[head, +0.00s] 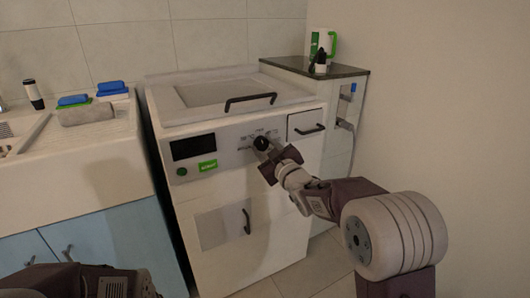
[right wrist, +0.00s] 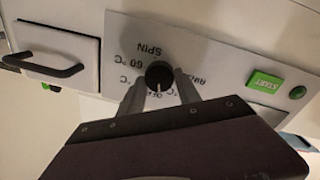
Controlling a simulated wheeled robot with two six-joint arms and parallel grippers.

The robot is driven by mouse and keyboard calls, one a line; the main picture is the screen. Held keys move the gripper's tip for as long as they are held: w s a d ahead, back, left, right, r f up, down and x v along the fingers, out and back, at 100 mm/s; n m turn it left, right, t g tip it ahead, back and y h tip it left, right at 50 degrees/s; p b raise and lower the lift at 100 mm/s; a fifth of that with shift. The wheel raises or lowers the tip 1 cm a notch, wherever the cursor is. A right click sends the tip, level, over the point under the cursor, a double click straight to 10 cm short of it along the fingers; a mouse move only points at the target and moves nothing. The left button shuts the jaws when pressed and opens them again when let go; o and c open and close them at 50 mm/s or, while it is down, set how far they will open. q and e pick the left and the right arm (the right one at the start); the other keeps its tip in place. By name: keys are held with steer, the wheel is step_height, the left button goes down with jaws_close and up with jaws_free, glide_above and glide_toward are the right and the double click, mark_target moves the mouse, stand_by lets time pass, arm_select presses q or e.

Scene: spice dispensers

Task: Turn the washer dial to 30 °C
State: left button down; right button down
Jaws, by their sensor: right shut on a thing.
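The washer (head: 240,215) is a white top-loading box with a sloped control panel. Its black round dial (head: 261,143) sits on the panel, right of the dark display. In the right wrist view, which is upside down, the dial (right wrist: 158,74) is ringed by labels; "SPIN" and "60 °C" are readable, others are partly hidden by the fingers. My right gripper (head: 266,151) is at the panel, shut on the dial, with one finger on each side of it. I cannot tell which label the dial points to. My left gripper is not in view; part of my left arm shows at the bottom left.
A green START button (right wrist: 264,82) and a drawer with a black handle (head: 307,131) flank the dial. A dark-topped shelf (head: 345,71) stands at right against the wall. A sink counter (head: 75,150) with sponges is at left.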

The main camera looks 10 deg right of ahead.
steer(key=n+b, duration=0.1)
steer(key=n, duration=0.1)
steer(key=n+b, duration=0.2)
steer(key=shift+f, duration=0.3)
steer(key=shift+r+n+b, duration=0.1)
steer(key=shift+n+b, duration=0.9)
steer(key=shift+n, duration=0.6)
steer(key=c, duration=0.8)
jaws_free()
steer(key=shift+c, duration=0.2)
steer(key=shift+r, duration=0.1)
